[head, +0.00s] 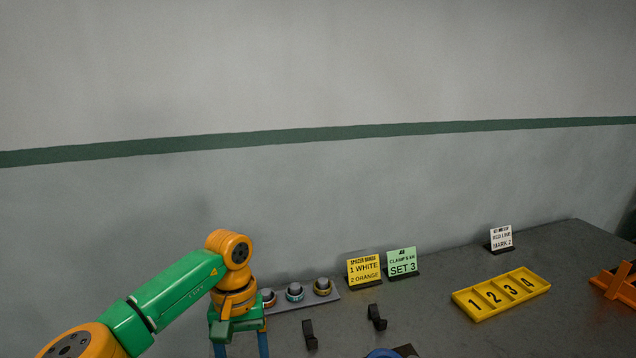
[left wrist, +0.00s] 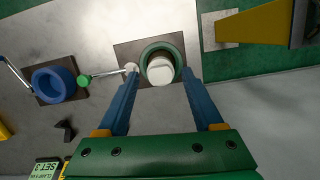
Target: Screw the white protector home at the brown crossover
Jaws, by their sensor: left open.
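In the left wrist view a white round-topped piece (left wrist: 160,70), which looks like the protector, sits inside a green ring (left wrist: 147,54) on a dark brownish plate (left wrist: 125,50). My left gripper (left wrist: 159,76) is open, its two blue fingers on either side of the white piece; I cannot tell whether they touch it. In the head view my left gripper (head: 238,343) points down at the bottom edge, its fingertips cut off. No brown crossover can be told apart for sure. My right gripper is not in view.
A yellow part (left wrist: 255,27) is at upper right. The head view shows a ring rack (head: 296,296), black holders (head: 377,317), a numbered yellow tray (head: 501,296) and an orange stand (head: 615,283).

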